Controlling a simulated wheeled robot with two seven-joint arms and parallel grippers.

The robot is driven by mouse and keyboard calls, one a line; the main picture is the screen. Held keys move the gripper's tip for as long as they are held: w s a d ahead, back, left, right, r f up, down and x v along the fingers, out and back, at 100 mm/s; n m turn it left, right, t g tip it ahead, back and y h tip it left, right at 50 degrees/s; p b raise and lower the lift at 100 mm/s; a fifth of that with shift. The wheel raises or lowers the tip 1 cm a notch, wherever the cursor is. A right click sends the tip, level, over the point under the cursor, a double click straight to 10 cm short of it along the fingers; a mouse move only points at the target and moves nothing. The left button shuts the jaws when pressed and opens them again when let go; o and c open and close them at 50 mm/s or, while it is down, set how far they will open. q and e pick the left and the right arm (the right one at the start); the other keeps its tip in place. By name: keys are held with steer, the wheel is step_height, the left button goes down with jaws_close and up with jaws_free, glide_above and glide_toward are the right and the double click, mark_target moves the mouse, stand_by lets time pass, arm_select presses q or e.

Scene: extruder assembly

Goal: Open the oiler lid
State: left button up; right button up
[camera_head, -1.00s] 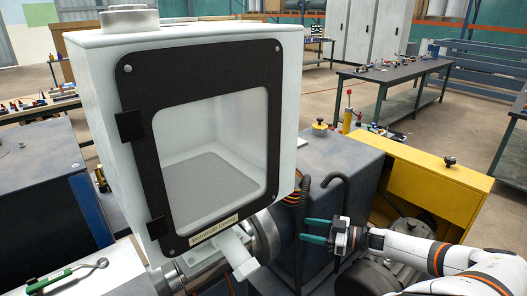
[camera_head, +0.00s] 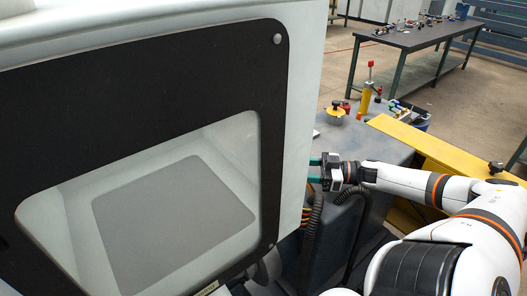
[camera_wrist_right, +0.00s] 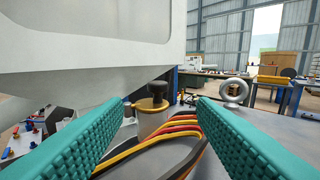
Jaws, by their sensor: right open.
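A round yellow lid with a dark knob (camera_head: 335,111), which looks like the oiler lid, sits on top of the blue-grey machine housing. In the right wrist view a brass-yellow lid with a black knob (camera_wrist_right: 153,98) sits on a short cylinder, ahead of and between my fingers; it looks like the same part. The lid appears closed. My right gripper (camera_head: 313,171) is open and empty, with teal fingers. It is nearer to me than the lid and apart from it, beside the white cabinet. My left gripper is not in view.
The large white cabinet with a dark-framed window (camera_head: 150,190) fills the left and stands close to my right fingers. Black hoses (camera_head: 312,225) and orange-yellow cables (camera_wrist_right: 180,133) run near the gripper. A yellow box (camera_head: 440,150) is at right. A metal ring (camera_wrist_right: 234,92) stands beyond.

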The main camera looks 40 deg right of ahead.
steer(key=x, duration=0.4)
steer(key=shift+a+r+b, duration=0.25)
steer(key=shift+a+b, duration=0.05)
steer(key=shift+a, duration=0.2)
steer(key=x, duration=0.5)
steer(key=shift+w+d+f, duration=0.1)
steer(key=shift+w, duration=0.1)
steer(key=shift+w+a, duration=0.3)
steer(key=shift+w, duration=0.2)
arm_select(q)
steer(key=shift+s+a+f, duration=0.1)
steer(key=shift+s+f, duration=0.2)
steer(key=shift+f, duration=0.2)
arm_select(e)
steer(key=shift+f, duration=0.1)
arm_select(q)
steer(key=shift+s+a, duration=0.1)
